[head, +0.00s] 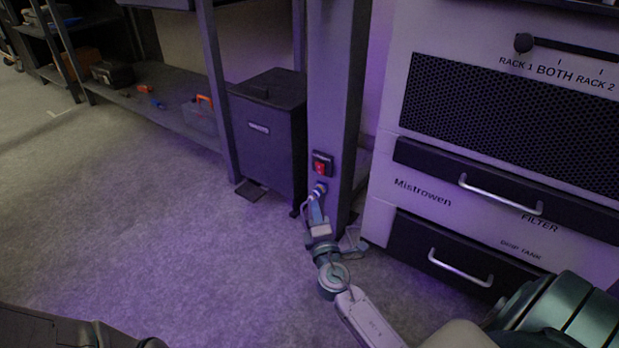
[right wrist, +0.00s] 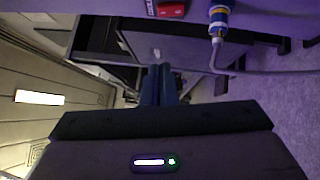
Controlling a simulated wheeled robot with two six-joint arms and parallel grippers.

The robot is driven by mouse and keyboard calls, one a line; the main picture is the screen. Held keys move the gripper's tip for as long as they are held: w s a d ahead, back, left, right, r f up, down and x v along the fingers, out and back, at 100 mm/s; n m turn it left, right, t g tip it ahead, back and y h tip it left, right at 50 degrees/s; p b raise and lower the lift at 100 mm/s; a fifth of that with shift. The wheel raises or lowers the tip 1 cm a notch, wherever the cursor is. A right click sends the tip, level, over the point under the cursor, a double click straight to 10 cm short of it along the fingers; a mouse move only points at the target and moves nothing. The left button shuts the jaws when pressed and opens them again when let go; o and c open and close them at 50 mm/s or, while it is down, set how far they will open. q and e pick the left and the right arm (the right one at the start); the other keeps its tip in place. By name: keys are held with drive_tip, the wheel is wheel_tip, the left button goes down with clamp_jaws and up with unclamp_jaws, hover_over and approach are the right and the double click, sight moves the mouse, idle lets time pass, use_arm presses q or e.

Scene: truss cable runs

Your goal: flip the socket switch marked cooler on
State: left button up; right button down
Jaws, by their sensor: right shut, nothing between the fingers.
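A dark socket with a red switch (head: 321,167) is mounted low on the grey upright post. The red switch shows at the top edge of the right wrist view (right wrist: 171,10), partly cut off; the writing beside it is too small to read. A blue plug (right wrist: 219,20) with a grey cable hangs just beside the switch. My right gripper (head: 315,202) is just below the socket, in front of the post. In the right wrist view its blue fingers (right wrist: 160,72) are together and empty, apart from the switch. My left gripper is not in view.
The post (head: 338,90) stands between a dark bin (head: 268,140) and a light cabinet marked Mistrowen (head: 420,215) with two handled drawers. Grey cable (right wrist: 262,72) hangs near my right gripper. A low shelf is at left; the floor (head: 150,220) before it is clear.

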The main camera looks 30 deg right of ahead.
drive_tip(key=b, duration=0.1)
approach(320, 169)
drive_tip(key=w+a+r, duration=0.2)
drive_tip(key=w+a, duration=0.1)
drive_tip(key=w, duration=0.2)
drive_tip(key=d, duration=0.1)
drive_tip(key=w+d, duration=0.1)
drive_tip(key=w+d+b, duration=0.1)
drive_tip(key=d, duration=0.1)
drive_tip(key=shift+r, duration=0.3)
